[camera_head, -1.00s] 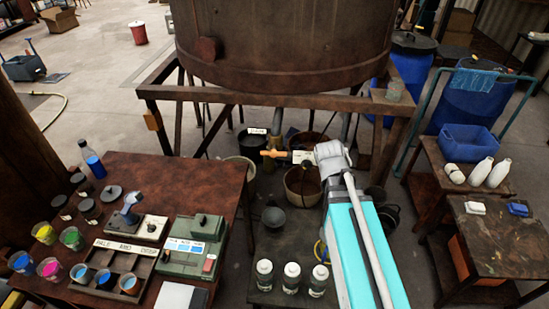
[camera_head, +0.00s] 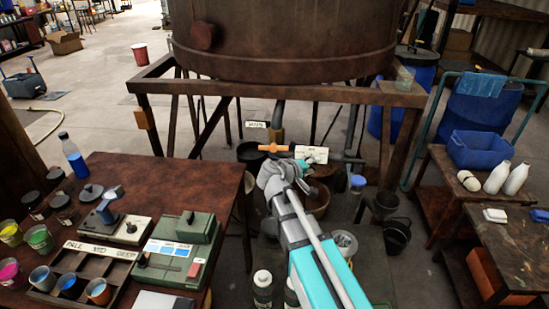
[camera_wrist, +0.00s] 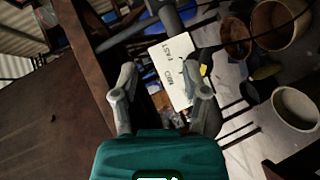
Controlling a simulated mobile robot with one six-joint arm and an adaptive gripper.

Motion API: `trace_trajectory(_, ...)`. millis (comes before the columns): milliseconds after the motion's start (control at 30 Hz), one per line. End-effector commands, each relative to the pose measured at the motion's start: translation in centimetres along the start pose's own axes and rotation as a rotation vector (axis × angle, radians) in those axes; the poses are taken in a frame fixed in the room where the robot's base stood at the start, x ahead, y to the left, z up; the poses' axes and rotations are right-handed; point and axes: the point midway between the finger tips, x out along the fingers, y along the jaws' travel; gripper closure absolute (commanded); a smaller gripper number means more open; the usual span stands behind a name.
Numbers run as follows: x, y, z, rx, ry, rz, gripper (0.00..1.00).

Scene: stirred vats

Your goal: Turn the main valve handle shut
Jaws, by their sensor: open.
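An orange valve handle (camera_head: 273,148) lies roughly level under the big rusty vat (camera_head: 280,45) in the head view. A white lettered plate (camera_head: 311,154) sits beside it on the right, along a grey pipe. My gripper (camera_head: 272,170) is just in front of and below the handle in this view, and I cannot tell whether they touch. In the wrist view my gripper (camera_wrist: 163,85) has its two fingers spread apart, with the white plate (camera_wrist: 172,73) showing between and beyond them. Nothing is held. The handle is not clearly seen in the wrist view.
A wooden frame (camera_head: 270,93) carries the vat above my gripper. Buckets stand on the floor beneath, including a black one (camera_head: 397,236). A brown table (camera_head: 170,180) with cups and instruments is at left. A bench with white bottles (camera_head: 514,178) is at right.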

Motion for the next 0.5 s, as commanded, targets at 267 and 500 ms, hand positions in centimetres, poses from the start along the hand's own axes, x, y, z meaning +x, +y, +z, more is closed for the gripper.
trace_trajectory(267,-2.4,-3.8,-6.0,-0.103,0.191,0.219,0.42)
trace_trajectory(500,-5.8,-6.3,-10.5,-0.184,0.338,0.385,0.42)
